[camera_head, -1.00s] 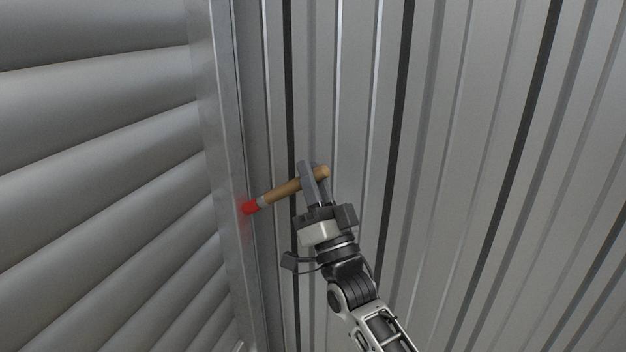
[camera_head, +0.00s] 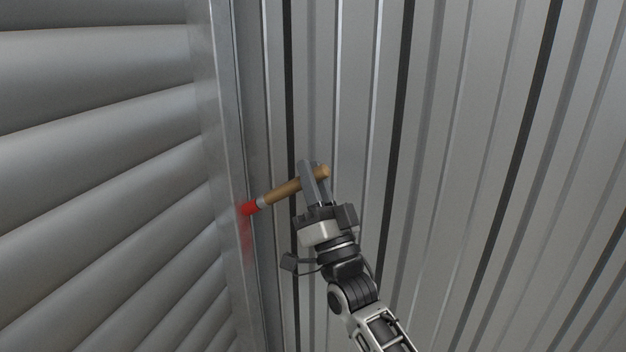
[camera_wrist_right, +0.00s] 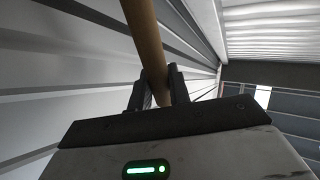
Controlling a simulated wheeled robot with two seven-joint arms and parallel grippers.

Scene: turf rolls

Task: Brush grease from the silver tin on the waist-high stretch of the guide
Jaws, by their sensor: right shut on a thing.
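My right gripper (camera_head: 315,184) is shut on the wooden handle of a brush (camera_head: 284,191), and the handle also shows between its fingers in the right wrist view (camera_wrist_right: 146,40). The brush lies nearly level, with its red-coated bristles pointing left at the guide (camera_head: 232,180), a grey metal upright beside the roller shutter. The bristle end appears to touch the guide. A faint red smear (camera_head: 246,232) marks the guide just below the bristles. The silver tin is not in view. My left gripper is not in view.
A grey slatted roller shutter (camera_head: 100,150) fills the left side of the head view. A ribbed metal wall (camera_head: 470,150) fills the right side, close behind my right gripper. The right wrist view shows a pale ribbed ceiling (camera_wrist_right: 270,30).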

